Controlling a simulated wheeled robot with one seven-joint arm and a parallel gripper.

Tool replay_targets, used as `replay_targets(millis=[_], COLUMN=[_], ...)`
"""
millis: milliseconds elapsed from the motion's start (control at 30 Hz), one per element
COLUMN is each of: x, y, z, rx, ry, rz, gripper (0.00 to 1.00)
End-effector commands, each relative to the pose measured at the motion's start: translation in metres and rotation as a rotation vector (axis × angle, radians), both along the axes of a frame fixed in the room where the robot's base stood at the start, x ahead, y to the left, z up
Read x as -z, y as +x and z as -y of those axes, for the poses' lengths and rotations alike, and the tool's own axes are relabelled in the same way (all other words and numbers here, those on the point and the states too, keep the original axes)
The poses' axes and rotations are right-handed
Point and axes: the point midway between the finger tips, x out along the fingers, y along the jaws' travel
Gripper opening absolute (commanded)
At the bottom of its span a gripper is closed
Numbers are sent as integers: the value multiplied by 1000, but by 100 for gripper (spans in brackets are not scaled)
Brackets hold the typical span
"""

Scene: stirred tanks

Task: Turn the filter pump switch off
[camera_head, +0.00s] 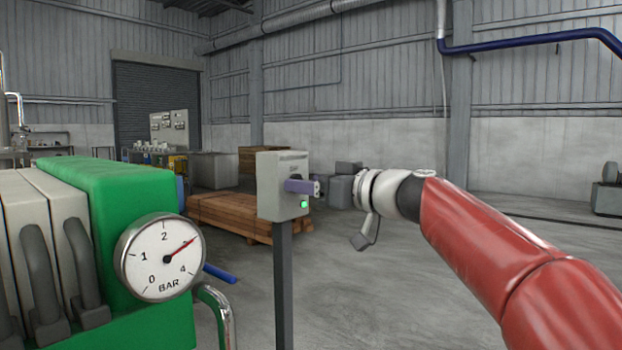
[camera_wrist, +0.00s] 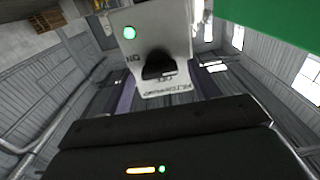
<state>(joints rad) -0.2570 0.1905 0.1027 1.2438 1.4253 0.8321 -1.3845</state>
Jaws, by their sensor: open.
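The switch box (camera_head: 270,190) is light grey and stands on a dark post (camera_head: 284,290) in the middle of the head view. Its green lamp (camera_head: 304,204) is lit. In the wrist view the box face (camera_wrist: 180,32) appears upside down, with the lit lamp (camera_wrist: 129,33), ON and OFF lettering and a black knob (camera_wrist: 157,65). I cannot tell surely which mark the knob points to. My gripper (camera_head: 291,185) is open at the box face, its purple fingers hiding the knob in the head view. In the wrist view the fingers (camera_wrist: 165,90) lie on either side below the knob; contact is unclear.
A green machine (camera_head: 110,205) with a pressure gauge (camera_head: 160,257) reading about 3 bar stands close at the left. A timber stack (camera_head: 225,215) lies behind the post. The concrete floor (camera_head: 390,290) is clear to the right of the post.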

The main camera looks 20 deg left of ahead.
Motion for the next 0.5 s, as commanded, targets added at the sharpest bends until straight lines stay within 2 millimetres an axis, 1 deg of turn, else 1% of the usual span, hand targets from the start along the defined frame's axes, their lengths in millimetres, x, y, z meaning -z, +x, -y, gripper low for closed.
replay_targets(millis=[100,300,500], x=[0,0,0], y=[1,1,1], z=[-4,-4,-3], rx=[-1,0,0], ry=[0,0,0], rz=[1,1,0], gripper=[62,62,36])
